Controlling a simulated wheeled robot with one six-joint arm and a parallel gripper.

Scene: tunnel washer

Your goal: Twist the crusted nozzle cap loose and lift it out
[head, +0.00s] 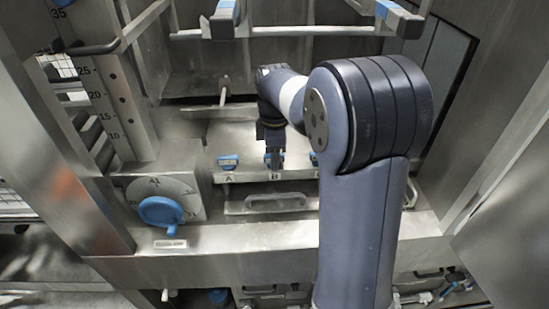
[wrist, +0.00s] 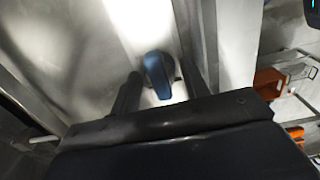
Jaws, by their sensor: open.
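Three blue caps sit in a row on a steel ledge. Cap A (head: 228,161) is at the left, cap B (head: 274,160) is in the middle, and a third cap (head: 314,158) is partly hidden behind my arm. My gripper (head: 273,148) is over cap B, pointing down at it. In the wrist view one blue cap (wrist: 157,72) shows between the two dark fingers of my open gripper (wrist: 160,76). I cannot tell whether the fingers touch it. No crust can be made out on any cap at this size.
A dial with a blue knob (head: 161,213) is at the left of the ledge. A grey handle (head: 275,200) lies below the caps. A steel rod (head: 223,93) stands behind them. A post with a number scale (head: 100,95) rises at the left.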

